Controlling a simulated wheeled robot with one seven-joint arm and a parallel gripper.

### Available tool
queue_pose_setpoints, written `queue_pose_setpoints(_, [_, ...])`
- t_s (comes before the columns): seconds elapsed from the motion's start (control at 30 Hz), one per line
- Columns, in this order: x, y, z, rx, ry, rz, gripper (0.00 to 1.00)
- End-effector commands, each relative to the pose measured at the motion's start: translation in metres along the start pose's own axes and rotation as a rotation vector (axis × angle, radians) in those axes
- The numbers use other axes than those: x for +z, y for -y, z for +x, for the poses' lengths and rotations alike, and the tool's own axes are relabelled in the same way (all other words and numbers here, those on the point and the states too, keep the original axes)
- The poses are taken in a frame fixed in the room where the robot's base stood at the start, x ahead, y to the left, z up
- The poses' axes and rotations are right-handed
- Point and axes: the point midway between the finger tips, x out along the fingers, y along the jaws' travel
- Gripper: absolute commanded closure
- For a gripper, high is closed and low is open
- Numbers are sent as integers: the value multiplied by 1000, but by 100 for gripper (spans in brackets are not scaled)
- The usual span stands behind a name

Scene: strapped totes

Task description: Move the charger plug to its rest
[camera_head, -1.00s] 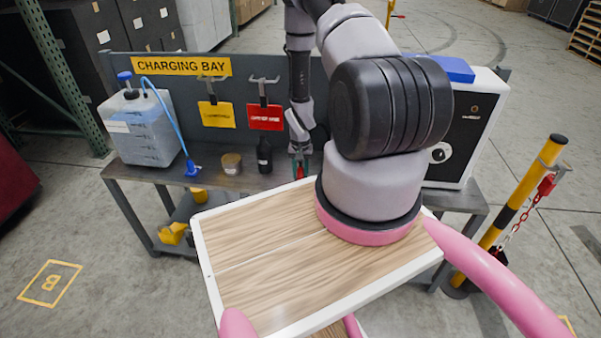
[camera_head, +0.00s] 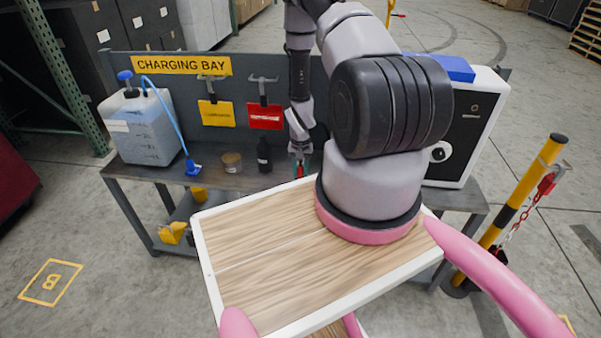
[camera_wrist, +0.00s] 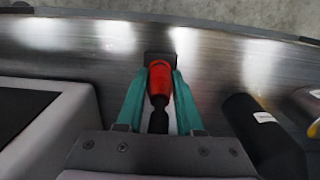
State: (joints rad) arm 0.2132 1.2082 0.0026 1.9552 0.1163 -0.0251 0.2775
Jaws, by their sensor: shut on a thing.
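My gripper (camera_wrist: 159,88) is shut on the red charger plug (camera_wrist: 160,78), with a teal finger on each side of it. A black cable end or boot (camera_wrist: 158,122) trails from the plug toward my wrist. A dark block (camera_wrist: 147,58) shows at the plug's far end, against the metal bench top. I cannot tell whether plug and block touch, or whether the block is the rest. In the head view my gripper (camera_head: 300,162) is low over the bench's middle, and only a little red shows between the fingers.
A black bottle (camera_head: 264,155) stands close to my gripper, with a jar (camera_head: 232,162) beyond it. A blue-capped jug (camera_head: 143,128) stands at the bench's left end. A white-and-black cabinet (camera_head: 470,125) stands at the right. The bench (camera_head: 215,181) is clear near its front edge.

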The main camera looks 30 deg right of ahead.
Motion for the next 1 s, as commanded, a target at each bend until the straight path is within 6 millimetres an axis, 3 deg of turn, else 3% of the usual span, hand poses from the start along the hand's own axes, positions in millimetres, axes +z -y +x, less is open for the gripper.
queue_pose_setpoints(1.0, [0, 0, 7, 0, 1, 0, 100])
